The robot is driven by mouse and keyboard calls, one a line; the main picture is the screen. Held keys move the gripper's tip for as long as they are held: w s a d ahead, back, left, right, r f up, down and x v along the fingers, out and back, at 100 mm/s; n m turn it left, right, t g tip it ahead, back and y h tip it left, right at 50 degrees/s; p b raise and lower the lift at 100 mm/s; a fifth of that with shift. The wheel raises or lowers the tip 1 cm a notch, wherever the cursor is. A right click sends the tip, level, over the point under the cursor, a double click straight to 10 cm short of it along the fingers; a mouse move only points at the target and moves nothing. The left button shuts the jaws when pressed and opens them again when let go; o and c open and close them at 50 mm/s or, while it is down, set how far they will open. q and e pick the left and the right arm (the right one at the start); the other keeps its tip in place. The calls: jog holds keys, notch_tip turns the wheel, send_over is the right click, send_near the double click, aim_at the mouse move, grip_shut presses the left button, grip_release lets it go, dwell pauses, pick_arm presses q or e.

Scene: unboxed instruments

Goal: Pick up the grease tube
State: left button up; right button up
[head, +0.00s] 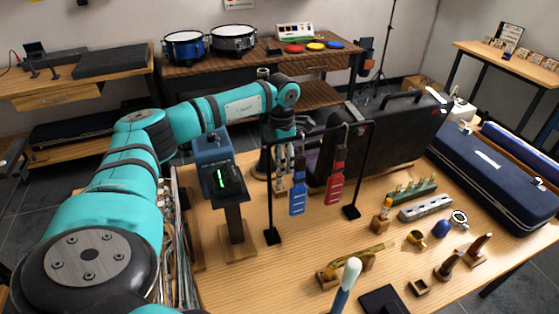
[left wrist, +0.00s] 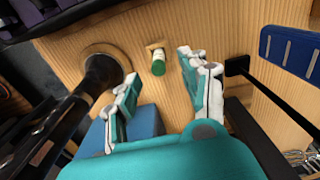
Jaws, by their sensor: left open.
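The grease tube, which I take to be the small green tube with a pale cap (left wrist: 158,65), is by a small wooden block on the table in the left wrist view. In the head view I cannot make it out; the arm and hanging rack cover that area. My left gripper (left wrist: 161,76) is open, its white-tipped fingers on either side of the tube with gaps, and nothing is held. In the head view the left gripper (head: 283,178) points down behind the black rack. My right gripper is not in view.
A black rack (head: 319,133) with blue (head: 298,190) and red (head: 336,178) hanging items stands close by. A blue device on a stand (head: 213,160) is left of it, and a black case (head: 385,140) behind.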

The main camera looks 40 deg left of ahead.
aim_at(279, 183)
pick_arm(q)
jog(key=f+b, duration=0.4)
jog(key=f, duration=0.1)
jog(key=shift+s+a, duration=0.15)
jog(key=shift+a, duration=0.15)
jog(key=shift+f+b, duration=0.2)
jog(key=shift+b, duration=0.2)
jog(key=shift+r, duration=0.1)
jog(key=shift+c, duration=0.4)
grip_shut()
